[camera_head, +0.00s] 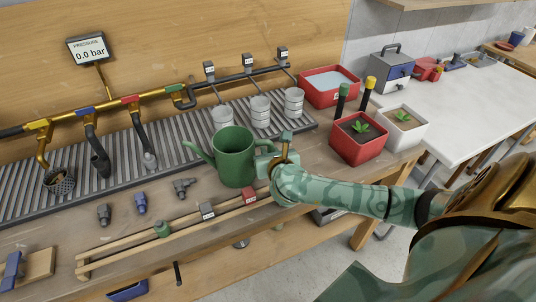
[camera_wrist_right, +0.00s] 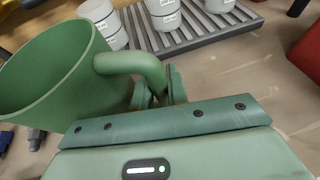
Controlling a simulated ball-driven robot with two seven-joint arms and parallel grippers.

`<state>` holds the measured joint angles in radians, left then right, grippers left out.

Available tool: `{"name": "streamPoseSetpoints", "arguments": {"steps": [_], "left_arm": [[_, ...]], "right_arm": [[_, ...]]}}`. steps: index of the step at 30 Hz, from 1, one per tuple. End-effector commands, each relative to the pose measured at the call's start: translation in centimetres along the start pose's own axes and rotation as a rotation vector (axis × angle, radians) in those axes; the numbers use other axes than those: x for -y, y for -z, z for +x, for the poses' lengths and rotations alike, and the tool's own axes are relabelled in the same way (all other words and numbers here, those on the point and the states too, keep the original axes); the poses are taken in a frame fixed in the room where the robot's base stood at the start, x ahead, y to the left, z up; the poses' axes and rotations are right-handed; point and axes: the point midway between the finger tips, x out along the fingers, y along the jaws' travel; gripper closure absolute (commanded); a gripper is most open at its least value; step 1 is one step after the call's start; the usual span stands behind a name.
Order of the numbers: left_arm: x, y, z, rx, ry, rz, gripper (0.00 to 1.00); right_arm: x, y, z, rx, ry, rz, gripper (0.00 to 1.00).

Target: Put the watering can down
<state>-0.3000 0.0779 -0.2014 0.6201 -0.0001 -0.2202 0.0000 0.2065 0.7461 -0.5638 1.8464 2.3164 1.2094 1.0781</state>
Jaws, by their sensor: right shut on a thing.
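The green watering can (camera_head: 233,158) is upright over the front part of the wooden bench, its spout pointing left toward the ribbed metal rack. My right gripper (camera_head: 277,158) is at the can's right side, shut on its handle. In the right wrist view, the handle (camera_wrist_right: 130,62) runs down between the fingers (camera_wrist_right: 158,95), and the can's open rim (camera_wrist_right: 45,60) is at the left. I cannot tell whether the can's base touches the bench (camera_head: 190,219). My left gripper is not in view.
Several white cups (camera_head: 260,110) stand on the ribbed rack (camera_head: 182,145) behind the can. Small nozzles (camera_head: 141,203) lie left of it. A wooden rail (camera_head: 150,243) runs along the front edge. A red planter (camera_head: 359,138) and white planter (camera_head: 404,127) stand right.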

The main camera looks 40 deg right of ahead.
Motion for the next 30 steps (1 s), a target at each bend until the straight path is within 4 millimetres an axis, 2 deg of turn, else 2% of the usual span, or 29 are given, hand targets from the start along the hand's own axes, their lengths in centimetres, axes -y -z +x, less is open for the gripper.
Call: {"name": "streamPoseSetpoints", "arguments": {"steps": [11,12,14,24,26,30], "left_arm": [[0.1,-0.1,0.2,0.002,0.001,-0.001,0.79],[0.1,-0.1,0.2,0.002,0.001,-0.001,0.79],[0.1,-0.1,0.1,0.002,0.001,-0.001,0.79],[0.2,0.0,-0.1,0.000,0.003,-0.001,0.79],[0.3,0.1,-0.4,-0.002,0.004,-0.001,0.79],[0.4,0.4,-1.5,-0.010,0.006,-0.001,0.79]], "right_arm": [[-0.1,0.2,0.1,0.004,-0.001,0.002,1.00],[0.0,0.3,0.1,0.002,0.000,0.000,0.76],[0.0,0.3,0.1,0.002,0.000,0.000,0.63],[0.0,-0.1,-0.2,0.003,-0.001,0.000,0.63],[-0.1,-0.1,-0.9,0.002,-0.002,-0.001,0.63],[-0.1,-0.2,-4.0,0.001,-0.003,0.001,0.63]]}}
